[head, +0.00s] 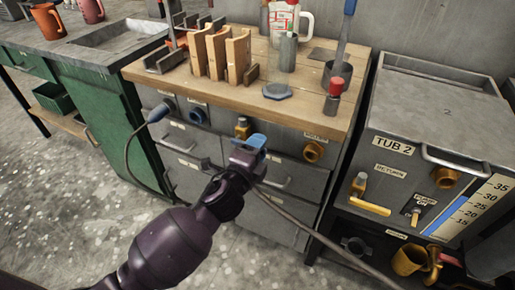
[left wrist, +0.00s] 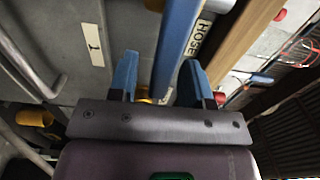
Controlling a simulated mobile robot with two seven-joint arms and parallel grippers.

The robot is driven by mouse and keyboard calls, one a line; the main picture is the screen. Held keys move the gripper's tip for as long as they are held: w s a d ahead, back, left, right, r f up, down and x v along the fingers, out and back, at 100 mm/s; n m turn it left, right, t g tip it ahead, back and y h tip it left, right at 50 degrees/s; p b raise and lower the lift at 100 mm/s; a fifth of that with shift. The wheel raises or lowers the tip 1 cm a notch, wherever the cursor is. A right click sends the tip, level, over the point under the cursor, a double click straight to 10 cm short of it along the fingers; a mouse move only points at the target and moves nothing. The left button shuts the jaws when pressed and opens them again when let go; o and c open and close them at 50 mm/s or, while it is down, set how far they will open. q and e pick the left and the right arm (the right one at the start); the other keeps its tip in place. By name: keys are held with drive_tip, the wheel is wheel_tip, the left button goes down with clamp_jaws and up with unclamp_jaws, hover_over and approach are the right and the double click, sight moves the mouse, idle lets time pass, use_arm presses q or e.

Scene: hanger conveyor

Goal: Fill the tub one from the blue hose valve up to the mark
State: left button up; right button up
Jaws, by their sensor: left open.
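My left gripper (head: 250,146) is in front of the grey cabinet's face, just below a brass valve (head: 242,128). In the left wrist view its blue fingers (left wrist: 155,85) are open. A long blue lever (left wrist: 177,45) runs between them beside a HOSE label (left wrist: 196,38); whether they touch it, I cannot tell. A bit of brass shows low behind the fingers. A grey panel with a "1" label (left wrist: 95,44) is at the left there. I cannot make out a mark or water level for tub one. My right gripper is not in view.
Tub 2 (head: 440,100) stands at the right with a numbered scale (head: 473,210). The wooden worktop (head: 190,82) holds a rack, cups and tools. A grey hose (head: 310,233) runs from behind my gripper towards the lower right. Open floor (head: 60,200) lies at the left.

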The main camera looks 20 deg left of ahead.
use_arm(q)
drive_tip(key=shift+c, duration=0.9)
clamp_jaws()
drive_tip(key=shift+r, duration=0.1)
